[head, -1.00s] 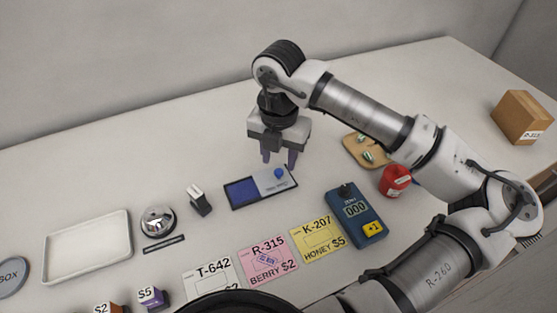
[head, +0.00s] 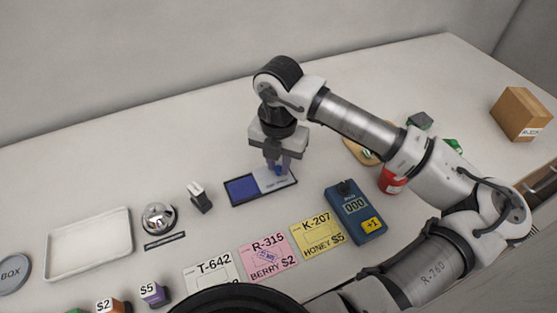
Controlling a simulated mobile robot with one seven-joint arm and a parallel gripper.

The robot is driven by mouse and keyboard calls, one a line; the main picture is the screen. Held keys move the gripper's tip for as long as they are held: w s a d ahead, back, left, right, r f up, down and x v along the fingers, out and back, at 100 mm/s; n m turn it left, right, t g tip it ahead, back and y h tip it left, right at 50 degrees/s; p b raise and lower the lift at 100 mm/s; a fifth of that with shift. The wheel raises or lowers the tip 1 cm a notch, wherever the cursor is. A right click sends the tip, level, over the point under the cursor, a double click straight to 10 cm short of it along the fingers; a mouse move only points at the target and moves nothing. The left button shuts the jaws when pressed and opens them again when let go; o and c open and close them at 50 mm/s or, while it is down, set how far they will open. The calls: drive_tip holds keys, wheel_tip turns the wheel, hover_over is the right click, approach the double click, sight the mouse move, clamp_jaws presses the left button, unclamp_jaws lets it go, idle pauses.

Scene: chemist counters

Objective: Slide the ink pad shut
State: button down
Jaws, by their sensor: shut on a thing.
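The ink pad (head: 243,188) lies on the counter in the head view. Its left part shows a bare dark blue pad, and its grey sliding lid (head: 274,182) covers the right part. A small blue knob (head: 278,170) stands on the lid. My gripper (head: 278,168) is directly above the lid, pointing down, with its fingers shut on the knob. The fingers partly hide the knob.
A black stamp (head: 200,198) and a bell (head: 158,218) stand left of the pad, with a white tray (head: 88,244) beyond. A blue counter device (head: 356,212) and a red container (head: 391,181) are at right. Price cards (head: 267,256) lie in front.

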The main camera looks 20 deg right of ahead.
drive_tip(key=a+b, duration=0.4)
drive_tip(key=a, duration=0.2)
drive_tip(key=shift+a+f, duration=0.1)
drive_tip(key=shift+f, duration=0.1)
drive_tip(key=shift+s+a+r, duration=0.1)
drive_tip(key=shift+a+r, duration=0.1)
drive_tip(key=shift+a, duration=0.25)
drive_tip(key=c, duration=1.3)
unclamp_jaws()
drive_tip(key=shift+a, duration=0.2)
drive_tip(key=shift+d+r, duration=0.1)
drive_tip(key=shift+r, duration=0.05)
wheel_tip(320, 180, up, 14)
drive_tip(key=b, duration=0.2)
drive_tip(key=shift+f, duration=0.2)
